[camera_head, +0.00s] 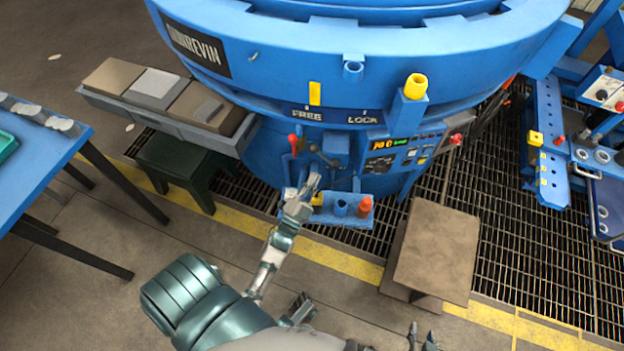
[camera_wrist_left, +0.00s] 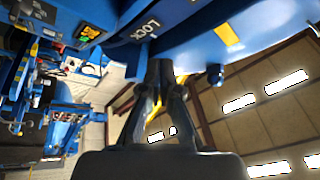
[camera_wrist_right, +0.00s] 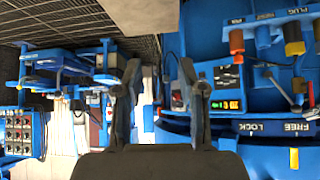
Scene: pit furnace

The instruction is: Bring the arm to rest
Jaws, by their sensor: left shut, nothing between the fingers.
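My left gripper (camera_head: 309,184) is shut and empty. It is raised in front of the blue furnace (camera_head: 290,60), just below the lever with the dark knob (camera_head: 322,154). I cannot tell from the head view whether it touches anything. In the left wrist view its fingers (camera_wrist_left: 160,75) are together below the LOCK label (camera_wrist_left: 146,28). My right gripper (camera_head: 423,338) is low at the bottom edge of the head view. In the right wrist view its fingers (camera_wrist_right: 160,75) stand apart with nothing between them.
A small blue holder (camera_head: 340,219) with coloured pieces is right beside my left gripper. A red-knobbed lever (camera_head: 293,140) and control panel (camera_head: 395,153) are on the furnace. A brown stand (camera_head: 435,250) is to the right, a blue table (camera_head: 40,165) to the left.

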